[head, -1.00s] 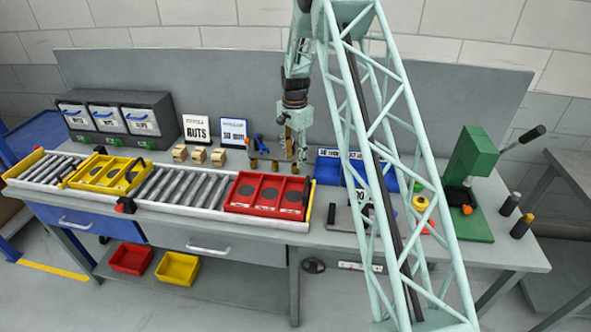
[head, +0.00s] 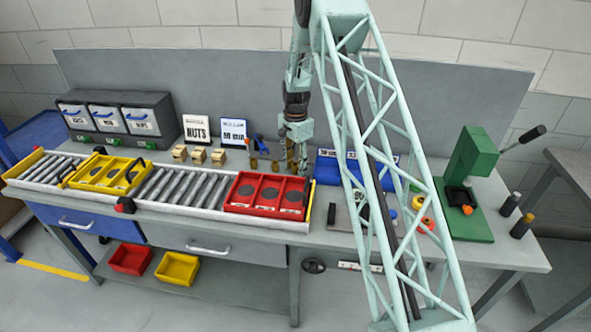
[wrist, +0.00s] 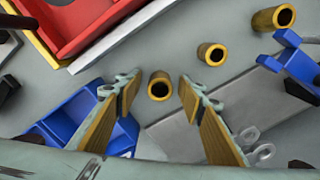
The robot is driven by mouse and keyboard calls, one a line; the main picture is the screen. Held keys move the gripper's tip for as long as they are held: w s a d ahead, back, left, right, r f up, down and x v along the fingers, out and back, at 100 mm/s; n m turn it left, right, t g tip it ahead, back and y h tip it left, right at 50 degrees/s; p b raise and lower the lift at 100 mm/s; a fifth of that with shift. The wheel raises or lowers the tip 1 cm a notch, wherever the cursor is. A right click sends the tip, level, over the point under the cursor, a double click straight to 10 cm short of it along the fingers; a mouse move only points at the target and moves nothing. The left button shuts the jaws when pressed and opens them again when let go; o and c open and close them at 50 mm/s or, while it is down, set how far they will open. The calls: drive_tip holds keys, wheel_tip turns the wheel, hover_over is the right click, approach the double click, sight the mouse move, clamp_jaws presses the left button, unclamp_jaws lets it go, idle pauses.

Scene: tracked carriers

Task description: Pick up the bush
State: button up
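Three brass bushes show in the wrist view as hollow upright cylinders. The nearest bush (wrist: 160,85) appears between my two fingers; a gap shows on each side of it. A second bush (wrist: 211,53) and a third bush (wrist: 273,18) stand in a row toward the upper right, outside the fingers. My gripper (wrist: 157,90) is open, with yellow-brown pads, and holds nothing. In the head view my gripper (head: 292,158) is low over the bench, right of the other bushes (head: 253,163); how high its tips are is hard to tell.
A red tray (head: 235,205) sits on the roller conveyor (head: 165,187) close by. A blue bin (wrist: 123,130) lies near my left finger. A grey plate (wrist: 215,105) with a blue part (wrist: 296,62) is on the right. A green press (head: 470,185) stands farther right.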

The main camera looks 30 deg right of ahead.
sight(296, 164)
idle(0.5)
drive_tip(key=c, duration=1)
drive_tip(key=shift+r, duration=0.15)
drive_tip(key=shift+r, duration=4.9)
